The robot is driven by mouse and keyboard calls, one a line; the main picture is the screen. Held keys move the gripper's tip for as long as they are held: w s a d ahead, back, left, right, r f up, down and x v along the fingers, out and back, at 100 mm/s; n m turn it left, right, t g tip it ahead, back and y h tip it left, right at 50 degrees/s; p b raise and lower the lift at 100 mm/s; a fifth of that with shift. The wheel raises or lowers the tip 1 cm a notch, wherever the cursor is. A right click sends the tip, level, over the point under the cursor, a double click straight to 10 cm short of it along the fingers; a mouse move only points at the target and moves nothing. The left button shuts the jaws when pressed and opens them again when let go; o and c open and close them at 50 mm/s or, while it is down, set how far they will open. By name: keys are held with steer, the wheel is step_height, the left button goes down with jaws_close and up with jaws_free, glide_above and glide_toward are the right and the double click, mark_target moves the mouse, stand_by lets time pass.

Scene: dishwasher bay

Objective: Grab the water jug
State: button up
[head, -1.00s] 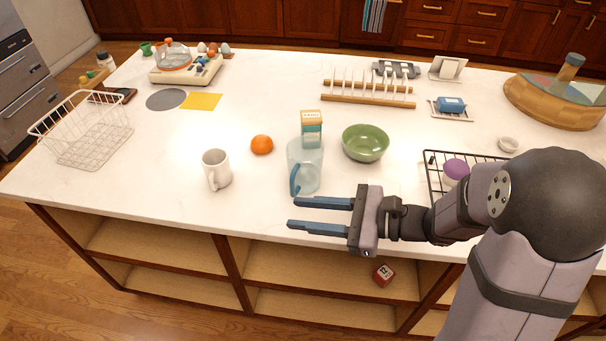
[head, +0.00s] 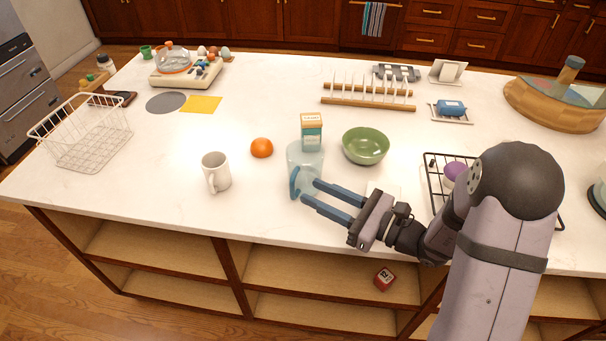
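The water jug (head: 305,163) is a translucent pale blue pitcher standing upright on the white island counter, near its front edge. Its blue handle (head: 294,183) is on the front-left side. My gripper (head: 310,191) is open, with two blue fingers pointing left toward the jug. The fingertips are at the lower front of the jug, close to the handle. I cannot tell whether they touch it or whether the handle lies between them.
A green bowl (head: 366,146) is right of the jug. An orange (head: 261,148) and a white mug (head: 216,171) are to its left. A black wire rack (head: 432,180) is by my arm. A wooden dish rack (head: 368,104) stands farther back.

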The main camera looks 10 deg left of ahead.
mark_target(292, 195)
step_height(292, 195, down, 3)
steer(key=shift+f, duration=0.1)
steer(key=shift+w+a, duration=0.2)
steer(key=shift+a, duration=0.25)
steer(key=shift+p+x, duration=1.25)
steer(key=shift+x, duration=2.05)
jaws_close()
